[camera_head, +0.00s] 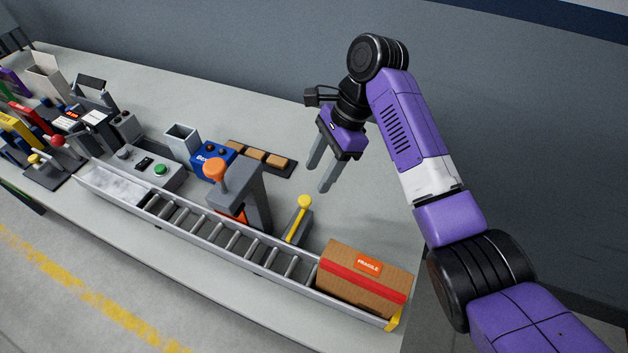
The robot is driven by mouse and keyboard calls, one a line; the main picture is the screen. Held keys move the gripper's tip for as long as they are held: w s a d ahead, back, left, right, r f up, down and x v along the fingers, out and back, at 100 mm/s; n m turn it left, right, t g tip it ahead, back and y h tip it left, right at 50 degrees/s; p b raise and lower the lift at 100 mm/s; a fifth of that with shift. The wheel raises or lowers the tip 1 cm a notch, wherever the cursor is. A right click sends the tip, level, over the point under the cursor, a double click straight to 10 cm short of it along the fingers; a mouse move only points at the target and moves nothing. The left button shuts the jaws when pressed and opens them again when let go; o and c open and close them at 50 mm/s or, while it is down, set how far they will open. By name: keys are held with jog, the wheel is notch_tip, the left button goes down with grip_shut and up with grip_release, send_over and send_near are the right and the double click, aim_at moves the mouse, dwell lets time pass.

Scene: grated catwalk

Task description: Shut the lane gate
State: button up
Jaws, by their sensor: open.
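A roller lane (222,230) runs along the table's front edge. A yellow bar with a round knob (300,218) stands on a grey base beside the lane; it looks like the lane gate. It points up and away from the rollers, not across them. A brown carton (365,276) with a red band and a FRAGILE label sits on the lane's right end. My gripper (319,178) is open and empty, with its fingers pointing down. It appears above the table, up and slightly right of the yellow knob, apart from it.
A grey post with an orange knob (215,169) stands left of the yellow bar. Behind are a blue box (214,158), a grey bin (182,141) and a dark tray of tan blocks (260,156). A button panel (146,167) and clutter fill the left. The table behind the carton is clear.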

aim_at(306, 199)
jog(key=p+x, duration=0.1)
jog(key=x, duration=0.6)
jog(key=shift+s+f, duration=0.1)
jog(key=shift+f, duration=0.1)
grip_shut()
